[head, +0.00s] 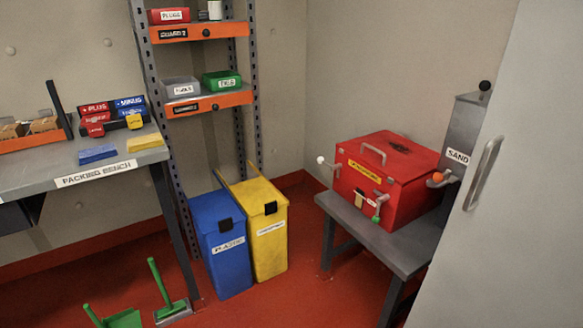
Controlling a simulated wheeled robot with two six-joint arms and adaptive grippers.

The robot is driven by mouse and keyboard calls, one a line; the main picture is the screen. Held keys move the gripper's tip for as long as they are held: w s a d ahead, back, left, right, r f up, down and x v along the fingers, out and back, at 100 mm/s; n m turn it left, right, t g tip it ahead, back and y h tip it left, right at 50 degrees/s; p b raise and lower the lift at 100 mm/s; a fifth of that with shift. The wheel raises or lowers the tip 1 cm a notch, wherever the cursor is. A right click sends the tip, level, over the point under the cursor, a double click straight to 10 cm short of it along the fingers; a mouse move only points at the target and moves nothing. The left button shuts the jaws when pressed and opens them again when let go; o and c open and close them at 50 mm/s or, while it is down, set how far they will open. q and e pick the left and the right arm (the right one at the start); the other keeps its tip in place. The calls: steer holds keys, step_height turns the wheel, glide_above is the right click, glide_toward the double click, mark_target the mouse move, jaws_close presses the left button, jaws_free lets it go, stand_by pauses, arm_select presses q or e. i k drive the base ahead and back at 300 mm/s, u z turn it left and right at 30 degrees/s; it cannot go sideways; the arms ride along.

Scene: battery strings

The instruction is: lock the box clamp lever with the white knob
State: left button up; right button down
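The red box (391,178) stands on a low grey bench at the right, its lid down. The white knob (320,160) sits at the end of a clamp lever that sticks out from the box's left side. A lever with a green knob (376,219) hangs at the lower front. A lever with an orange knob (438,177) is at the right side. I cannot tell from here whether the white-knob lever is latched. Neither of my grippers is in view.
The grey bench (350,219) carries the box. A grey SAND bin (462,130) and a door (520,180) with a handle are close on the right. Blue (220,250) and yellow (268,245) bins stand left of the bench. Red floor (310,295) is clear in front.

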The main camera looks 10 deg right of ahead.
mark_target(319, 159)
steer(key=u, duration=0.7)
steer(key=i, duration=0.85)
steer(key=u, duration=0.35)
steer(key=i, duration=1)
steer(key=z, duration=0.55)
